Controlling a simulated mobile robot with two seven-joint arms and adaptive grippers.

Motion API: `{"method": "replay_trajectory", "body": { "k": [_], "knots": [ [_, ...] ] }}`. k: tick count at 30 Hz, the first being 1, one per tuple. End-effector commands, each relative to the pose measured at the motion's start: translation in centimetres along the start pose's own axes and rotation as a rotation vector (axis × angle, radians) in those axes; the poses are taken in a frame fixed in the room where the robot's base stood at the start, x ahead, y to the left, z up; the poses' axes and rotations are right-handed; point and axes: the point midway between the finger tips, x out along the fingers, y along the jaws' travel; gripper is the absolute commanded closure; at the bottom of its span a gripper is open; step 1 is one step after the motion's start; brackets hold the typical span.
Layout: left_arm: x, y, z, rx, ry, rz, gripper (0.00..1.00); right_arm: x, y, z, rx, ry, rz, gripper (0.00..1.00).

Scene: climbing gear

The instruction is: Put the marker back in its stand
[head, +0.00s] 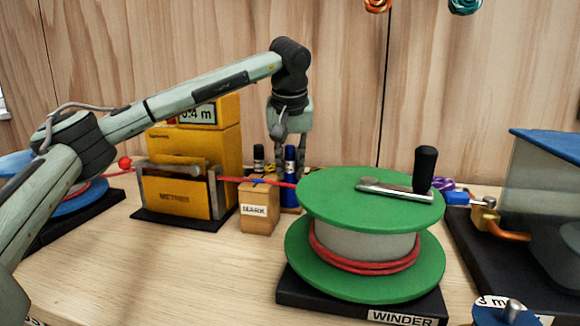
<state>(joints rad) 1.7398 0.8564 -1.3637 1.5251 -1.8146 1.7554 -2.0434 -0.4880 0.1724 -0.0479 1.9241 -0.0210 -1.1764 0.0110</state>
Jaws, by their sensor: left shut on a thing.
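My left arm reaches in from the left, and its gripper (290,153) points down behind the wooden MARK block. It is shut on the blue marker (291,164), which is upright with a dark cap. A dark marker (258,158) stands upright to its left, behind the MARK block. A low brown stand (290,209) shows in part below the blue marker, partly hidden by the block and the green spool. I cannot tell whether the blue marker's lower end is seated in the stand or just in front of it. My right gripper is not in view.
The MARK block (258,222) has a red rope across its top with a blue mark. A yellow meter (178,190) stands left. The green winder spool (365,273) with a crank fills the front right. A blue-topped bin (550,190) is at right. Front left table is bare.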

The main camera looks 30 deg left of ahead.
Motion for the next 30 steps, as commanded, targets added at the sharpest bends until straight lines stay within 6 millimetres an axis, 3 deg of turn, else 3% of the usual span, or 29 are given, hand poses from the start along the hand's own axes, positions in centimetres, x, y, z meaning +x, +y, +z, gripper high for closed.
{"method": "replay_trajectory", "body": {
  "k": [5, 6, 10, 22, 30],
  "knots": [
    [0.4, 0.0, 0.1, 0.0, -0.001, 0.0, 1.0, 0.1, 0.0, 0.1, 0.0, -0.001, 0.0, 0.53],
    [0.3, 0.0, 0.1, 0.0, 0.0, 0.0, 0.78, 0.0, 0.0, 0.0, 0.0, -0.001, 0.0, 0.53],
    [0.3, 0.0, 0.1, 0.0, -0.001, 0.0, 0.62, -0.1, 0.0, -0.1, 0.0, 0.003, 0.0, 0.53],
    [-0.4, 0.0, -0.1, 0.0, 0.0, 0.001, 0.61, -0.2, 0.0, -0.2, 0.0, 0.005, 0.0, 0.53],
    [-5.6, 0.1, -0.1, 0.0, 0.003, 0.003, 0.61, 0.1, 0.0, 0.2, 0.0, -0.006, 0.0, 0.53]
  ]
}}
